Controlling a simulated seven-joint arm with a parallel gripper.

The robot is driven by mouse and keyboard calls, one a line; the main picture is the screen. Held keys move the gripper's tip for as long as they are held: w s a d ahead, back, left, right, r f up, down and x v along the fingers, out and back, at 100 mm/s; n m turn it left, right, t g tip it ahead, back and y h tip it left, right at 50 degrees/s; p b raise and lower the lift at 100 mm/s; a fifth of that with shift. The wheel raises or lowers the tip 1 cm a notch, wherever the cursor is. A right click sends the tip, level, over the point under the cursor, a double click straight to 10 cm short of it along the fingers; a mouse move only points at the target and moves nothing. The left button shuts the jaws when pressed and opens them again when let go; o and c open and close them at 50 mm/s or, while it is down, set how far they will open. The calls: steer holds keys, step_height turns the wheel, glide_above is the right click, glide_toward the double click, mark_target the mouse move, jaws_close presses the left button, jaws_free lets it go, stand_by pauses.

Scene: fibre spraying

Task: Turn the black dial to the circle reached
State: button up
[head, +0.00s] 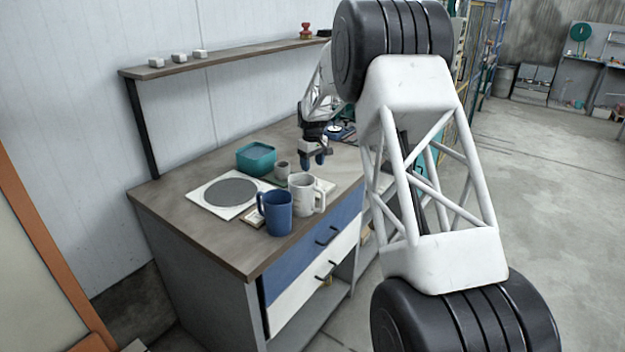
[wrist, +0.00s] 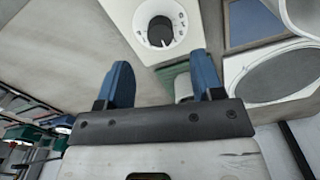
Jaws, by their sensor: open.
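The black dial (wrist: 159,31) shows in the wrist view, at the centre of a round white face on a pale plate. Small marks run along the right and left sides of the face; they are too small to read. My gripper (wrist: 162,78) is open, with its two blue fingers apart and nothing held between them. In that picture the dial lies above the fingertips, apart from them. In the head view my gripper (head: 314,160) points down over the back right of the workbench, and I cannot make out the dial there.
A shelf (head: 225,57) runs along the wall behind.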

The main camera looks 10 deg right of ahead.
steer(key=shift+f, duration=3.35)
steer(key=shift+c, duration=0.2)
steer(key=c, duration=0.9)
steer(key=shift+m, duration=2.1)
steer(key=o, duration=0.9)
